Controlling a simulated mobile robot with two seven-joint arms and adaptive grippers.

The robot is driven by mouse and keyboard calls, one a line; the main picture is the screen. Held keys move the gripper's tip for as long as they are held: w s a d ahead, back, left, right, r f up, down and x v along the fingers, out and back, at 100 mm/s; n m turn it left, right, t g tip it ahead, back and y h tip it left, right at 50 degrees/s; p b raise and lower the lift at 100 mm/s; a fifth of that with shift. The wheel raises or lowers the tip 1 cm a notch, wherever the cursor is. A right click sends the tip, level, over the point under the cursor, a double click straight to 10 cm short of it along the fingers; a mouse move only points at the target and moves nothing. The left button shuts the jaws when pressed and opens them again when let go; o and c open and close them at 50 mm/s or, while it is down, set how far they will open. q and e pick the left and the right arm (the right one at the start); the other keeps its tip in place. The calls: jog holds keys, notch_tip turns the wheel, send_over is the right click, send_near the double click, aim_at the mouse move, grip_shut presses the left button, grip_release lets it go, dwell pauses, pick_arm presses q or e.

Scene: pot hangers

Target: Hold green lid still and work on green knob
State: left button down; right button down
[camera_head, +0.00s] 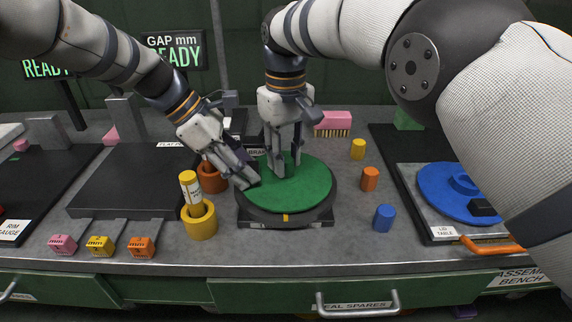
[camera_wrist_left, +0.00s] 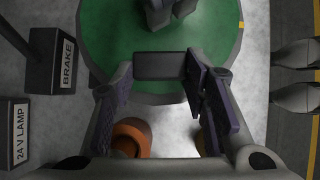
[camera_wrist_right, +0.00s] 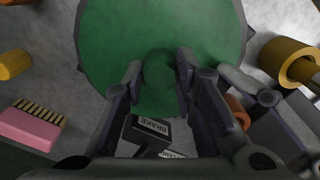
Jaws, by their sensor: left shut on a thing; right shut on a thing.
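The green lid (camera_head: 310,190) lies flat on a dark round base (camera_head: 285,218) on the bench. My right gripper (camera_head: 285,170) points straight down over the lid and is shut on the green knob (camera_wrist_right: 160,68). In the head view the fingers mostly hide the knob. In the right wrist view it shows as a round green shape between the fingertips.
A yellow cup (camera_head: 200,222) with a yellow cylinder in it and an orange cup (camera_head: 212,178) stand close left of the base. Blue (camera_head: 384,218), orange (camera_head: 370,179) and yellow (camera_head: 358,149) pegs stand to its right. A box labelled BRAKE (camera_wrist_left: 55,62) is behind.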

aim_at(286, 159)
pick_arm(q)
jog(key=shift+f, duration=0.25)
pick_arm(e)
jog(key=n, duration=0.6)
jog(key=shift+f, duration=0.15)
jog(key=shift+r, duration=0.2)
jog(key=shift+r, duration=2.85)
pick_arm(q)
jog(key=c, duration=0.8)
grip_release()
jog(key=shift+c, duration=0.2)
jog(key=shift+r, duration=0.1)
jog(key=shift+r, duration=0.1)
